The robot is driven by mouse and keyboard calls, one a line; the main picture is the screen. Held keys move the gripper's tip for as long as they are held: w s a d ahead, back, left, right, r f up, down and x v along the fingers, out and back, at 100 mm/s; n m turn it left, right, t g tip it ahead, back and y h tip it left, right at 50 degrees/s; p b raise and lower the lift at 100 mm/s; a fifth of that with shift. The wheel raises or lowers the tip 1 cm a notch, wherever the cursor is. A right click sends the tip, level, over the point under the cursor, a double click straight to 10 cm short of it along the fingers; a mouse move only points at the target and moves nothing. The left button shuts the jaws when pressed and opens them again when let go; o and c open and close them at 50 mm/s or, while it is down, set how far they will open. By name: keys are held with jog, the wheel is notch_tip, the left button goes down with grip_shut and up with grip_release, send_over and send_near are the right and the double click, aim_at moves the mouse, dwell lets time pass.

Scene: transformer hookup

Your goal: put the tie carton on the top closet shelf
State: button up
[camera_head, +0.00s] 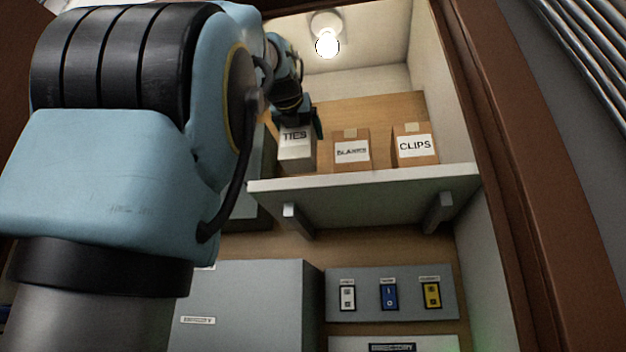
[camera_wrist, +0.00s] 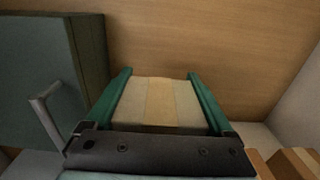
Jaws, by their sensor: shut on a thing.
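The tie carton (camera_head: 296,153) is a pale box marked TIES at the left end of the top closet shelf (camera_head: 370,186). My gripper (camera_head: 298,124) is shut on it from above, and its green fingers lie along two opposite sides. In the wrist view the carton's top (camera_wrist: 158,100), with a tan tape strip, sits between my fingertips (camera_wrist: 158,82). The carton is upright, at or just above the shelf; I cannot tell whether its base touches.
A carton marked BLANKS (camera_head: 351,152) and a carton marked CLIPS (camera_head: 415,146) stand to the right on the shelf. A grey cabinet (camera_wrist: 40,80) with a handle is close on the left. A lit bulb (camera_head: 327,44) hangs above. A switch panel (camera_head: 391,294) is below.

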aim_at(301, 172)
notch_tip(301, 172, down, 7)
jog(key=b, duration=0.2)
jog(key=shift+f+b, duration=0.2)
jog(key=shift+b, duration=0.15)
jog(key=shift+f, duration=0.2)
jog(key=o, duration=1.2)
jog(key=shift+r, duration=0.1)
jog(key=shift+r, duration=0.2)
jog(key=b+v, duration=0.2)
jog(key=v, duration=0.1)
jog(key=b+v, duration=0.2)
jog(key=v, duration=0.2)
jog(key=b+v, duration=0.3)
jog(key=shift+s+a+f, duration=0.1)
jog(key=shift+s+f, duration=0.15)
jog(key=shift+s, duration=0.1)
jog(key=shift+s+a+r, duration=0.1)
jog(key=shift+s+r, duration=0.05)
jog(key=shift+s, duration=0.45)
